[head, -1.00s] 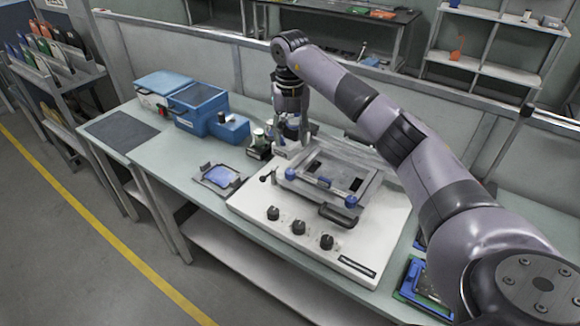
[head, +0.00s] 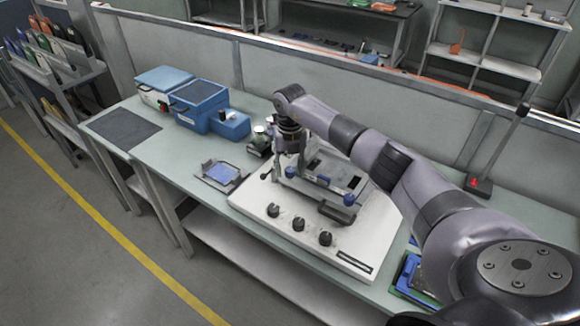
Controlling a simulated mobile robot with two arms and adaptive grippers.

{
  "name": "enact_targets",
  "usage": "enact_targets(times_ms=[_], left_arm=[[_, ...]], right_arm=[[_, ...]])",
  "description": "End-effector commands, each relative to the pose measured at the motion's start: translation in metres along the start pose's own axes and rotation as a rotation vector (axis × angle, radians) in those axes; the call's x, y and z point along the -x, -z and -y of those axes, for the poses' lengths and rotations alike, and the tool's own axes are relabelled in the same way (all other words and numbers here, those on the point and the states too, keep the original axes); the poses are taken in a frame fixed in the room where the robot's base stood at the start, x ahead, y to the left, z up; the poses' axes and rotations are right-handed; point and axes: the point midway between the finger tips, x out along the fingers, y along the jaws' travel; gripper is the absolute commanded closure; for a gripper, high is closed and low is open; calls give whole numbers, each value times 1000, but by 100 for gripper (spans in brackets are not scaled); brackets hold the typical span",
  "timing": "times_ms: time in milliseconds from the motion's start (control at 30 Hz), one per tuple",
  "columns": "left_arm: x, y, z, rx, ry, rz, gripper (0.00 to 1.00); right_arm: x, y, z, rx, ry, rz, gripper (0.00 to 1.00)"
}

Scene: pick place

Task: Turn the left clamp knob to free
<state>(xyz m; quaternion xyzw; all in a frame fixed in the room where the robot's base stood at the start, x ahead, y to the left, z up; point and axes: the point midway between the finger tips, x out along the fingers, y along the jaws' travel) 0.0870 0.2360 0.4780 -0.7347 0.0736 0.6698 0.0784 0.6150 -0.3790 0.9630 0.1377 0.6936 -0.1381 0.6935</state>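A metal clamp frame (head: 325,192) lies on the white base plate (head: 287,232) on the bench. Its right blue knob (head: 349,199) shows at the front right corner. The left clamp knob is hidden, or nearly so, behind my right gripper (head: 280,172). That gripper points down over the frame's left front corner. Its fingers are small and blend with the frame, so I cannot tell whether they are open or touch the knob. My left gripper is out of view.
Several black knobs (head: 299,224) line the plate's front. A grey tray (head: 221,175) with a blue piece lies left of the plate. Blue boxes (head: 199,105) stand at the back left. A dark stand with a red light (head: 475,184) is at the right. A low wall bounds the bench behind.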

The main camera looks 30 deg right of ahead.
Motion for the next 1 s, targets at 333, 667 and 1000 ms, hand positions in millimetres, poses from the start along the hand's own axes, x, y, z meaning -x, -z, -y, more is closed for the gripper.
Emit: enact_targets(times_ms=[333,667,1000], left_arm=[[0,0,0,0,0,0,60],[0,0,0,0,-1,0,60],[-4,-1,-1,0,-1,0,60]], right_arm=[[0,0,0,0,0,0,78],[1,0,0,0,0,0,100],[0,0,0,32,-1,1,100]])
